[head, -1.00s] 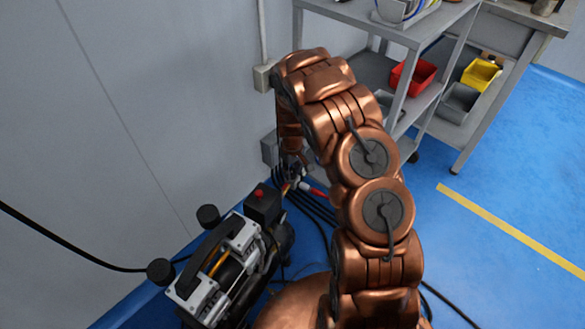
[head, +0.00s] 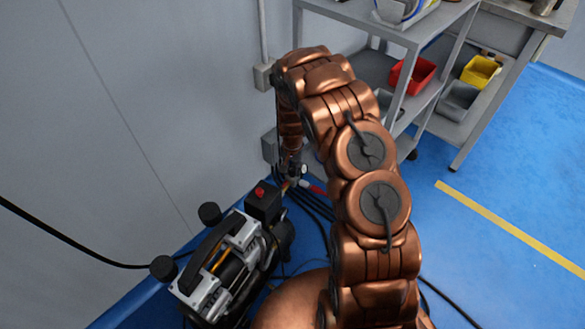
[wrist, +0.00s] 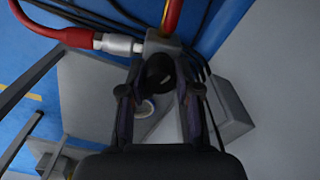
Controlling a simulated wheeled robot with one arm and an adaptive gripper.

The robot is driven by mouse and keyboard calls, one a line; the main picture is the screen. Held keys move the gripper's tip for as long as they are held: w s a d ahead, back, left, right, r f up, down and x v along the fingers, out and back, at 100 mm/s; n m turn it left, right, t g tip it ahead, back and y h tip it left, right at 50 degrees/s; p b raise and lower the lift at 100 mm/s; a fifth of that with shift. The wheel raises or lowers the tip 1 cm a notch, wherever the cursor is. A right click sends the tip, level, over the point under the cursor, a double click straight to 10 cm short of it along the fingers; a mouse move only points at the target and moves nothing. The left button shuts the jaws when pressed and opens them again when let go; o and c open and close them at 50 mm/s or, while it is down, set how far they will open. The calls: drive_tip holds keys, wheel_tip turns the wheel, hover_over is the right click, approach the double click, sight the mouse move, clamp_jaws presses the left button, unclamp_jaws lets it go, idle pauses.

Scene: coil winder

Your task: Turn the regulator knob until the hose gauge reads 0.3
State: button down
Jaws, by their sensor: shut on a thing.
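The regulator's black knob (wrist: 159,72) sits between my fingertips in the wrist view. My gripper (wrist: 160,88) is shut on it, one finger on each side. The grey regulator body (wrist: 163,42) lies just beyond the knob, joined to a silver coupling and red hose (wrist: 75,37) on the left. In the head view my gripper (head: 291,172) reaches down beside the compressor (head: 222,265) and mostly hides the regulator. A small pale round face (head: 303,170), probably the hose gauge, shows beside it; its reading is too small to make out.
The compressor's black box with a red button (head: 261,192) stands close to my gripper. Dark hoses (head: 310,205) run across the blue floor. The wall (head: 150,120) is close on the left. A grey shelf cart (head: 410,40) with bins stands behind my arm.

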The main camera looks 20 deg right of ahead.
sight(293, 168)
drive_tip(key=shift+m, duration=1.1)
drive_tip(key=c, duration=0.8)
unclamp_jaws()
drive_tip(key=shift+r, duration=0.1)
wheel_tip(293, 168, up, 12)
